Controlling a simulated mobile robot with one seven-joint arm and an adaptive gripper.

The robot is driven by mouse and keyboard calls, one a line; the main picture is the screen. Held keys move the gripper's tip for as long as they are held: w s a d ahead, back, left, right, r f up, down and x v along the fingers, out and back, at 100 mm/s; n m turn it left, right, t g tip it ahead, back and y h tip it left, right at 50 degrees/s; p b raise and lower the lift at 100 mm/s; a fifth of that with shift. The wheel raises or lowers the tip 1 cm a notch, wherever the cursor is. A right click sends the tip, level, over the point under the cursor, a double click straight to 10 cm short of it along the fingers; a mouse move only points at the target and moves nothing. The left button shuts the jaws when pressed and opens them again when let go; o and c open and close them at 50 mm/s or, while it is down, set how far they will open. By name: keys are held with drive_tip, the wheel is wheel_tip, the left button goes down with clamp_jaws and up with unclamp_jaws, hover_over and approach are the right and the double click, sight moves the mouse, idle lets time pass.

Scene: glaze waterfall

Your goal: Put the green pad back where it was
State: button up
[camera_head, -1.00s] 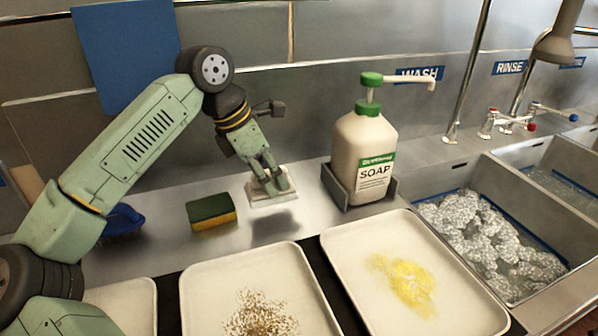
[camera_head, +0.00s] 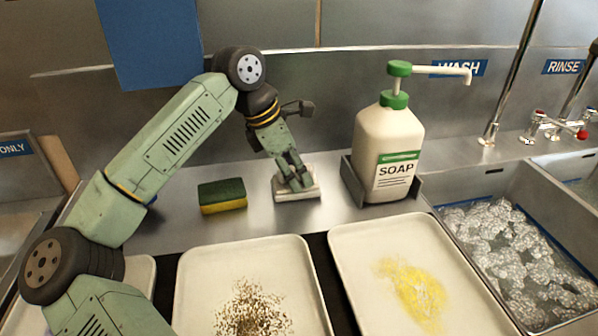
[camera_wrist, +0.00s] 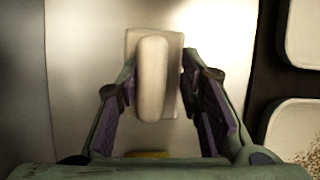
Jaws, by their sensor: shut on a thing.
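The green pad (camera_head: 222,193) is the dark green top of a yellow-bottomed sponge lying flat on the steel counter, left of my gripper. My gripper (camera_head: 296,182) points down and is shut on a white block with a raised handle, not on the green pad. The white block (camera_head: 297,194) is on the counter or just above it, between the sponge and the soap bottle. In the wrist view the block (camera_wrist: 153,78) is upright in the picture, its handle between my purple-lined fingers (camera_wrist: 160,95). A yellow sliver of the sponge (camera_wrist: 148,154) shows at the bottom.
A soap bottle (camera_head: 388,150) stands in a grey holder right of the block. In front are trays, one with brown crumbs (camera_head: 190,262) and one with a yellow smear (camera_head: 345,240). A sink (camera_head: 470,190) with foam is at the right. Bare counter lies around the sponge.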

drive_tip(key=shift+f, duration=0.15)
drive_tip(key=o, duration=1)
drive_tip(key=shift+r, duration=0.35)
drive_tip(key=b+v, duration=0.1)
drive_tip(key=v, duration=1)
drive_tip(key=shift+a+r+b, duration=0.15)
drive_tip(key=shift+r+b, duration=0.2)
